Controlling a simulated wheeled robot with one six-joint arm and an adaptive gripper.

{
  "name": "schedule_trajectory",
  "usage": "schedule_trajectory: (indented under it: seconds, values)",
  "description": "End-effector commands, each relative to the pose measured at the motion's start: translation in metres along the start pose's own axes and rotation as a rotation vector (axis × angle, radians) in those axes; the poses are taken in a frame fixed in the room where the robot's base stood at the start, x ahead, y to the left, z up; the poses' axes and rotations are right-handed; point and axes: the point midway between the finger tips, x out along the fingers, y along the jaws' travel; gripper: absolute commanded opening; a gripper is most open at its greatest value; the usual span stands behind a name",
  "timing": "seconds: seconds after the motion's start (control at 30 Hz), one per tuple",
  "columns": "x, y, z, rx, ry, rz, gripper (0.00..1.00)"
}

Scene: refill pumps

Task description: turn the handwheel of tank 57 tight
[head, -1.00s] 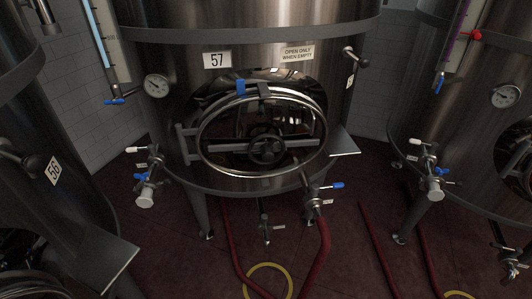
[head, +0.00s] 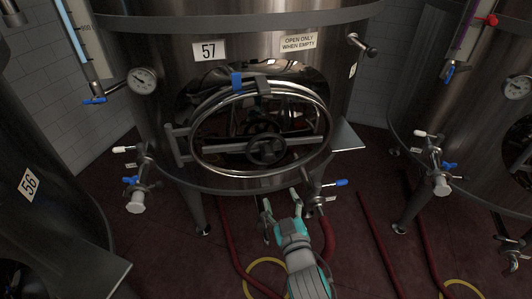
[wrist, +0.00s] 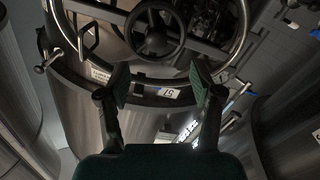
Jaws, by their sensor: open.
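Tank 57 (head: 165,95) stands in the middle of the head view, with its number plate (head: 209,50) at the upper front. Its oval manway door carries a dark handwheel (head: 266,150) on a crossbar (head: 220,148). The handwheel also shows in the wrist view (wrist: 156,28), near the top centre, with several spokes. My gripper (head: 281,198) is below the door in the head view, its fingers pointing up toward the handwheel. In the wrist view my gripper (wrist: 160,82) is open and empty, its fingers apart from the handwheel.
A valve with a blue handle (head: 341,183) sits just right of my gripper, and a tray-like plate (head: 348,137) juts from the tank's right side. A red hose (head: 228,235) and a yellow ring (head: 262,264) lie on the floor. Tank 56 (head: 40,150) stands left, another tank (head: 430,90) right.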

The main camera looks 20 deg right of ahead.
Motion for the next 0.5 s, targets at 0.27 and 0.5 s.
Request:
schedule_trajectory:
  seconds: [0.27,0.5]
  values:
    - [0.030,0.006,-0.025,-0.013,0.013,0.029,0.65]
    - [0.054,0.008,-0.026,-0.012,0.014,0.031,0.65]
